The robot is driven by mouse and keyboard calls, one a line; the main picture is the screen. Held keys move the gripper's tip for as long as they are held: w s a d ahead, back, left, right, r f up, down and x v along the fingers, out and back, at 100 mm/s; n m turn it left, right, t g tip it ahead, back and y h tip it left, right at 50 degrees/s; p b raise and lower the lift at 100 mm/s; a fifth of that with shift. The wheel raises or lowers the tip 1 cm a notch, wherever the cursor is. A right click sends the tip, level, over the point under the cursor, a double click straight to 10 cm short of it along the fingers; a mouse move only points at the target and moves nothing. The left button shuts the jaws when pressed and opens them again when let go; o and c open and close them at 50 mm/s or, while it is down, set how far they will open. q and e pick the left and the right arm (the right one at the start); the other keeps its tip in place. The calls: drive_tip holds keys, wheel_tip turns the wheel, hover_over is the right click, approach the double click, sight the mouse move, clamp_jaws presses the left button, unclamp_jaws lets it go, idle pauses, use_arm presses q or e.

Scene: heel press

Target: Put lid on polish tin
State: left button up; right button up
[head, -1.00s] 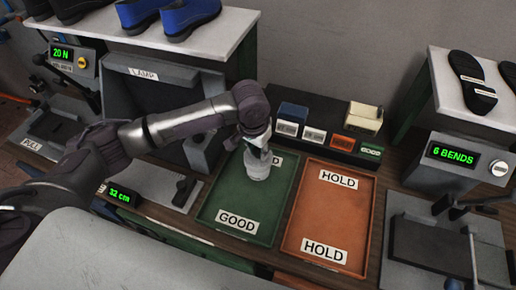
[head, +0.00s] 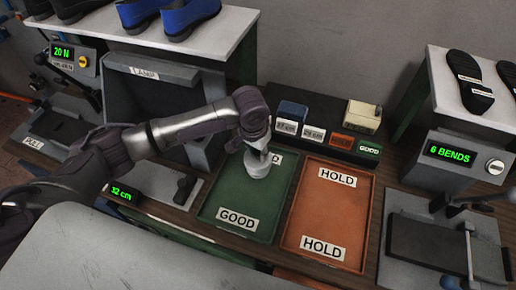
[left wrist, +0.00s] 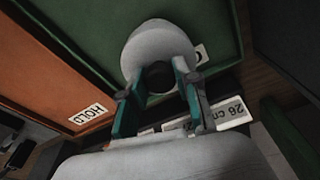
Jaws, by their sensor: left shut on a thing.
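My left gripper (head: 259,150) reaches down over the back part of the green GOOD tray (head: 225,196). It is shut on a pale round piece (head: 256,169), which shows below the fingers. In the left wrist view, the two teal fingers (left wrist: 157,82) stand on either side of a dark round part at the middle of the pale piece (left wrist: 155,40). I cannot tell whether this piece is the lid, the tin or both together, nor whether it touches the tray floor. No separate tin shows. My right gripper is not in view.
The orange HOLD tray (head: 327,209) is right of the green tray and looks empty. A dark rack with labelled blocks (head: 340,140) stands behind both. A bending device (head: 440,240) is at the right, and a grey lamp box (head: 165,100) at the left.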

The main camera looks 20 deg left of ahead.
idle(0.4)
use_arm(q)
drive_tip(key=shift+p, duration=0.45)
drive_tip(key=shift+f, duration=0.15)
drive_tip(key=shift+f, duration=0.15)
drive_tip(key=shift+f, duration=0.55)
idle(0.5)
drive_tip(key=shift+s+f+p, duration=0.15)
drive_tip(key=shift+p, duration=0.25)
idle(1.3)
drive_tip(key=o, duration=1.1)
